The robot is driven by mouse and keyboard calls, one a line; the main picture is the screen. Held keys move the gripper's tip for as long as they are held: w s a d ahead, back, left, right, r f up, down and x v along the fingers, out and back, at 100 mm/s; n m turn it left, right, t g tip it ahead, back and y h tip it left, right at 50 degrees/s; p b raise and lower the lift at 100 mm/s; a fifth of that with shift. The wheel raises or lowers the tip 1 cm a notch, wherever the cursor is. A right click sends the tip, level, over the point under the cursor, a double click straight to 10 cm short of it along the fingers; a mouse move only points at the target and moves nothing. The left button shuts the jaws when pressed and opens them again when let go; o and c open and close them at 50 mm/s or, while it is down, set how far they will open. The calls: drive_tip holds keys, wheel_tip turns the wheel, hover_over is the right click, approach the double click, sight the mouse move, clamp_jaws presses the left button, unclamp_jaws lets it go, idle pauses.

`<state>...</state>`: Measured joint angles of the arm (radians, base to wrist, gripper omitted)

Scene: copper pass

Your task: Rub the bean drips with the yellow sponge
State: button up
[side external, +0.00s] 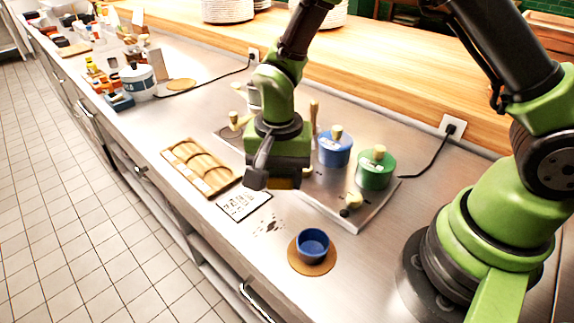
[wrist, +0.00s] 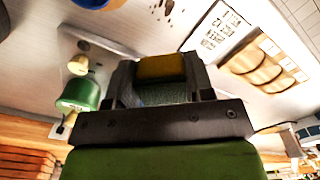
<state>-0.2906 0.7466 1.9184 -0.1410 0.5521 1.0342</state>
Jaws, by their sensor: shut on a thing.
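The bean drips (side external: 268,227) are small dark specks on the steel counter, between a printed card and a blue cup. They also show at the top edge of the wrist view (wrist: 160,8). My gripper (side external: 272,182) is shut on the yellow sponge (wrist: 162,68), which sits between its fingers in the wrist view. In the side view only a little of the sponge (side external: 284,183) shows under the gripper. My gripper is above the counter, behind the drips and the card, with the sponge apart from the drips.
The card (side external: 243,204) lies beside a wooden tray (side external: 183,150) with rounded hollows. The blue cup (side external: 312,243) stands on a round brown mat (side external: 312,268). A blue pot (side external: 335,150) and a green pot (side external: 376,170) stand close on the right, with a cable behind.

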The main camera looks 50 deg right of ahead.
sight(279, 220)
drive_tip(key=shift+a+f+n, duration=0.15)
drive_tip(key=shift+f+n, duration=0.1)
drive_tip(key=shift+n, duration=0.35)
drive_tip(key=shift+f, duration=3.1)
drive_tip(key=shift+a+f, duration=0.25)
drive_tip(key=shift+f, duration=0.6)
drive_tip(key=shift+a, duration=0.8)
drive_tip(key=shift+c, duration=0.3)
drive_tip(key=shift+a, duration=2.6)
drive_tip(key=shift+d, duration=3.55)
drive_tip(key=shift+w+d+r, duration=0.1)
drive_tip(key=shift+r, duration=4)
